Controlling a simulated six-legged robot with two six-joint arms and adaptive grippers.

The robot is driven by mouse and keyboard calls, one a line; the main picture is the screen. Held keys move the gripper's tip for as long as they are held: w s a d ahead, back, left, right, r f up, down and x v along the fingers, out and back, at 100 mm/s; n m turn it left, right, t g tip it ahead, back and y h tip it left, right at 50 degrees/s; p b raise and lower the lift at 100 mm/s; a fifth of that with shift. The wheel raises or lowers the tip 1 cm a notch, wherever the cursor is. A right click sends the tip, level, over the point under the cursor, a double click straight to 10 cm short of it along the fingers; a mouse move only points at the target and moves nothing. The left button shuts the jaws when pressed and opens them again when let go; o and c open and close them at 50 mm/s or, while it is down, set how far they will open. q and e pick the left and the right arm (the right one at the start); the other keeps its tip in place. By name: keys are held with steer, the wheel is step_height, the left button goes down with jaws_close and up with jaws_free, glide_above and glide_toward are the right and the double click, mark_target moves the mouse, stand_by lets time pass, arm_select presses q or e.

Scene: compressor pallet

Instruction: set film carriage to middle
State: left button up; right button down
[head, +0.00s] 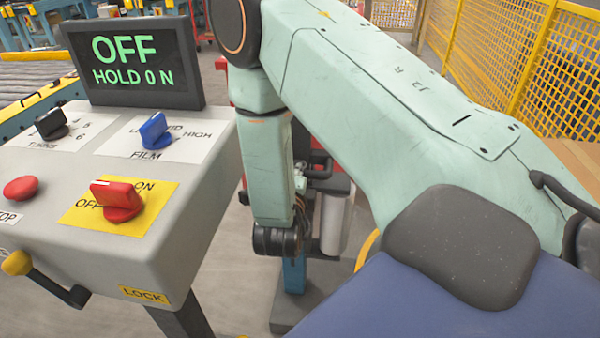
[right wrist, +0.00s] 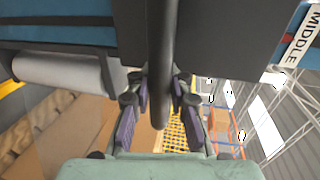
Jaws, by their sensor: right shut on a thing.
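The film carriage (right wrist: 225,40) is a dark block on a blue mast in the right wrist view. Its white film roll (right wrist: 62,72) hangs at the left there, and shows in the head view (head: 334,222) behind my right arm. A white MIDDLE label (right wrist: 301,35) is on the blue mast at upper right. My right gripper (right wrist: 161,82) is shut on a dark bar handle (right wrist: 159,110) in front of the carriage. In the head view the gripper (head: 301,178) is partly hidden by my pale green arm. My left gripper is not in view.
A control box with a red power switch (head: 117,200), blue film knob (head: 155,130) and yellow-tipped lock lever (head: 17,262) stands at left. Its display (head: 133,65) reads OFF, HOLD 0 N. Yellow mesh fencing (head: 500,55) is at the back right.

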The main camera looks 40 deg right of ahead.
steer(key=c, duration=1.4)
jaws_free()
steer(key=shift+a, duration=0.2)
steer(key=shift+o, duration=1)
steer(key=shift+d, duration=0.15)
steer(key=shift+s, duration=0.1)
steer(key=v, duration=0.7)
steer(key=shift+s+a, duration=0.1)
steer(key=shift+a, duration=0.15)
